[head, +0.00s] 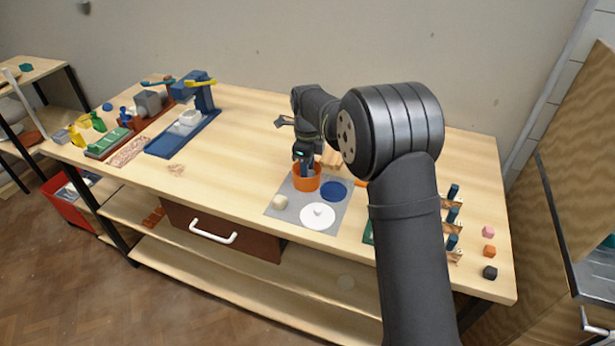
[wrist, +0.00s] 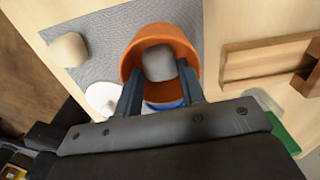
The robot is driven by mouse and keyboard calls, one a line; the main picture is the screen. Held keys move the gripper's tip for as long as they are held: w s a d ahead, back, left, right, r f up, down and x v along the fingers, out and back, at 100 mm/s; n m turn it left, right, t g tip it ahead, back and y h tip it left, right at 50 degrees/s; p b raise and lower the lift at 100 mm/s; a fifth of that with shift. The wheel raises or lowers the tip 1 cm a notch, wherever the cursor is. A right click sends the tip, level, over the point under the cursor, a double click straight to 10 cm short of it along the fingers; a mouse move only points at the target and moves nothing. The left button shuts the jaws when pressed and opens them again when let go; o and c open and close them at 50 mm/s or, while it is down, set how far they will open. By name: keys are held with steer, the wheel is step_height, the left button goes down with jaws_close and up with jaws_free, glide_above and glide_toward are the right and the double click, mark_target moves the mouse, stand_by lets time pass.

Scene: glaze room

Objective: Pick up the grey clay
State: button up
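The grey clay (wrist: 158,63) is a rounded lump inside the orange pot (wrist: 185,42) in the wrist view. In the head view the clay is hidden by the wall of the orange pot (head: 307,184). My gripper (wrist: 158,85) reaches into the pot mouth with its two fingers spread apart. The gap between the fingers is wider than the clay, and the clay shows just beyond the tips, with nothing held. In the head view my gripper (head: 304,168) points down at the pot.
The pot stands on a grey mat (head: 285,208) with a cream lump (head: 280,202), a white lid (head: 318,216) and a blue disc (head: 334,190). A wooden frame (wrist: 265,62) lies close beside the mat. The table left of the mat is mostly clear.

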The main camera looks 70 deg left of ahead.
steer(key=shift+f, duration=0.55)
steer(key=c, duration=0.6)
steer(key=shift+c, duration=0.2)
steer(key=shift+r, duration=0.15)
